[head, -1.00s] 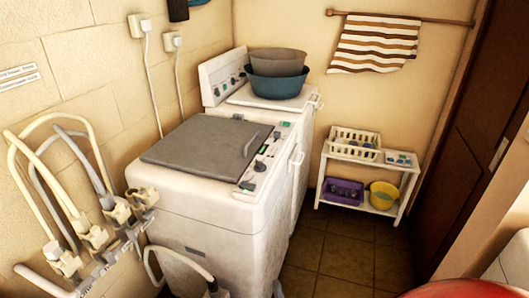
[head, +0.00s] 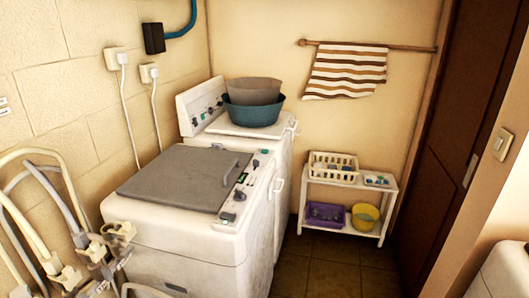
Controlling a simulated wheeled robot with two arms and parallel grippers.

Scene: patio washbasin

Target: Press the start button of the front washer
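The front washer (head: 190,228) is a white top-loader with a closed grey lid (head: 182,179). Its control strip (head: 241,192) runs along the right side of the top, with dark knobs and a small green part; I cannot tell which part is the start button. A second white machine (head: 277,150) stands behind it, with its own raised panel (head: 205,108). Neither of my grippers shows in the head view.
Taps and hoses (head: 65,235) stand at the left wall. Two stacked basins (head: 254,115) sit on the rear machine. A white shelf (head: 345,183) with baskets stands at the back. Tiled floor (head: 325,268) is clear right of the washer. A dark door (head: 465,130) is at the right.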

